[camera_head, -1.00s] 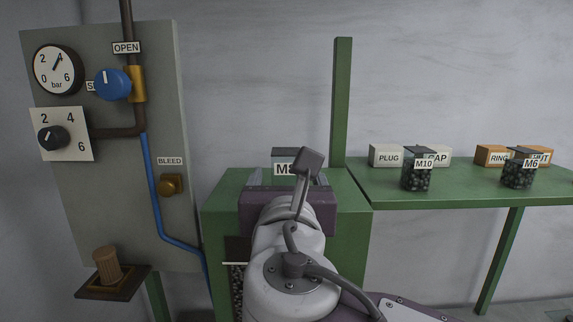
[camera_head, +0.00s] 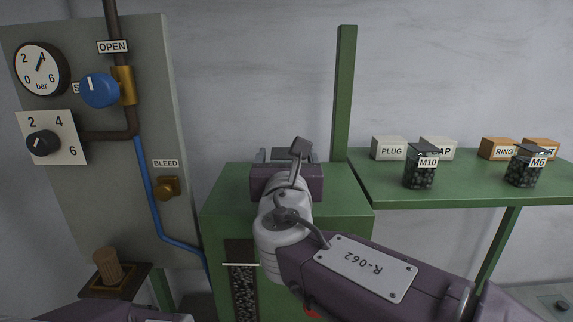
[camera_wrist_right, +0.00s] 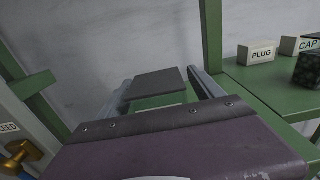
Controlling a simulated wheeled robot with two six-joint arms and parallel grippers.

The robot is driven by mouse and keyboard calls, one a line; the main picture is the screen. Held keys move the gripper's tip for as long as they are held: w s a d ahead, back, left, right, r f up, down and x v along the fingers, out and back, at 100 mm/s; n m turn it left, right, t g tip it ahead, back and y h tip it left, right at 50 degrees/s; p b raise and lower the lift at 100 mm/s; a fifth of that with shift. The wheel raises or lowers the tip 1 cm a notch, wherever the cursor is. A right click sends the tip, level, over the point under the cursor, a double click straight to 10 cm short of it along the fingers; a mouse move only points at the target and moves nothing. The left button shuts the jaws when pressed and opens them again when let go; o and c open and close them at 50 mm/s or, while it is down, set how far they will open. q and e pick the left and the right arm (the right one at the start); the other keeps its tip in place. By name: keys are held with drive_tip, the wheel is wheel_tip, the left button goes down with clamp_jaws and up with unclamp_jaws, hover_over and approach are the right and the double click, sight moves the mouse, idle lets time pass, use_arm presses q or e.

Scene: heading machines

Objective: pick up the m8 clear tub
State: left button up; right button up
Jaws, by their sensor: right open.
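The M8 clear tub stands on top of the green machine (camera_head: 225,190). In the head view it is almost fully hidden behind my right gripper (camera_head: 286,156), and its label does not show. In the right wrist view the tub's dark grey lid (camera_wrist_right: 158,83) shows, with the see-through body below it looking green. My right gripper (camera_wrist_right: 160,88) is open, with one finger on each side of the tub. I see gaps beside the lid and cannot tell whether a finger touches the body. My left gripper is out of view; only part of my left arm shows at lower left.
On the green shelf (camera_head: 460,190) at right stand the M10 tub (camera_head: 420,173), the M6 tub (camera_head: 523,170) and several labelled blocks. A green post (camera_head: 344,95) rises behind the machine. A grey panel (camera_head: 75,210) with gauge, knobs and pipes stands at left.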

drive_tip(key=shift+w+r, duration=0.1)
drive_tip(key=shift+w, duration=0.15)
drive_tip(key=shift+s, duration=0.2)
drive_tip(key=shift+w, duration=0.1)
clamp_jaws()
